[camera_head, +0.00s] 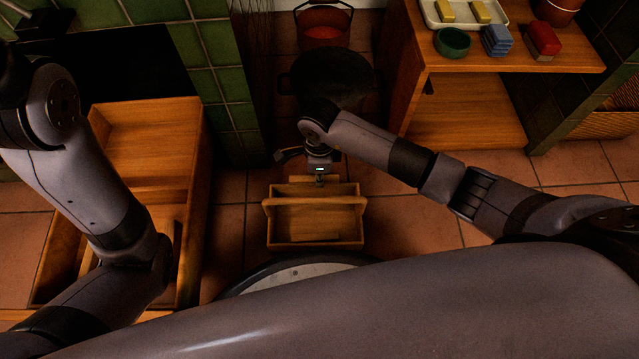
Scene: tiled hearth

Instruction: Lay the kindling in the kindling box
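A larger open wooden box (192,235) stands at the left, partly hidden behind my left arm. I cannot tell which is the kindling box. No sticks of kindling can be made out for certain; the insides are dim. My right gripper (320,178) points down at the small box's far side. Its fingertips are not clear, and I cannot tell whether it touches the box. My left gripper is not clearly visible; its arm runs up to the dark upper left.
A red bucket (323,28) stands behind. Floor tiles right of the small box are clear.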

